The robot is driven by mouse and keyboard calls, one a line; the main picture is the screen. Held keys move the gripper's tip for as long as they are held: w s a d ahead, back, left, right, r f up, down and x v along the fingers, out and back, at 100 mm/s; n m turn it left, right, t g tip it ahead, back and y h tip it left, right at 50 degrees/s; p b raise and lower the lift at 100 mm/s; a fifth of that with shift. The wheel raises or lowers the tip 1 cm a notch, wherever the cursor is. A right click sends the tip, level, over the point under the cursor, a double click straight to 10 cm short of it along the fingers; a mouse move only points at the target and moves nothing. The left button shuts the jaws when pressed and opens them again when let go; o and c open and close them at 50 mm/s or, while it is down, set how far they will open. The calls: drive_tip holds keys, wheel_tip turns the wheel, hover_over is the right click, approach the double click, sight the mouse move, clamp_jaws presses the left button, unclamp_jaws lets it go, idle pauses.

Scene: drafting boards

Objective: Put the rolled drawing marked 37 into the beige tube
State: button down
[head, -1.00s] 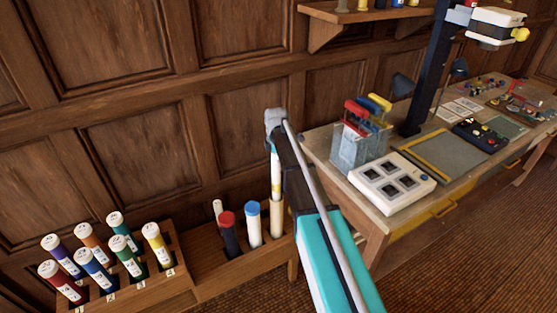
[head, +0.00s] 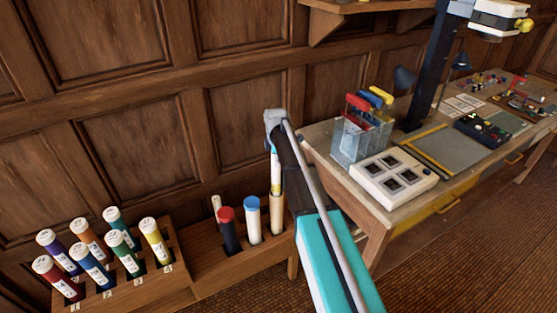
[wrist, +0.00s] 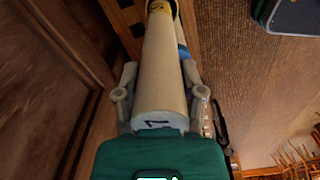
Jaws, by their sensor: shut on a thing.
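In the head view the rolled drawing (head: 275,172), pale with a yellow band near its lower end, hangs upright below my wrist. My gripper (wrist: 161,85) is shut on it in the wrist view, one finger on each side. A dark mark shows on the roll's near end, but I cannot read it as 37. The beige tube (head: 277,215) stands upright in a wooden holder, directly under the roll. The roll's lower end is at the tube's mouth; I cannot tell whether it is inside.
The holder (head: 207,268) also carries a dark red-capped tube (head: 229,235), a blue-capped pale tube (head: 252,222) and a thin white one. Several numbered rolls stand in a rack (head: 130,289) at left. A drafting table (head: 345,185) stands close at right, the panelled wall behind.

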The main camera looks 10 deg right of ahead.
drive_tip(key=shift+c, duration=0.6)
unclamp_jaws()
drive_tip(key=shift+s, duration=0.15)
idle(0.4)
drive_tip(key=s+r+m+p, duration=0.1)
drive_tip(key=s+m, duration=0.8)
drive_tip(key=s, duration=0.5)
drive_tip(key=s+r+m+p, duration=0.2)
drive_tip(key=s+m, duration=0.7)
drive_tip(key=s, duration=0.6)
drive_tip(key=shift+d+r+m, duration=0.25)
drive_tip(key=shift+d+m, duration=0.05)
drive_tip(key=shift+d, duration=0.1)
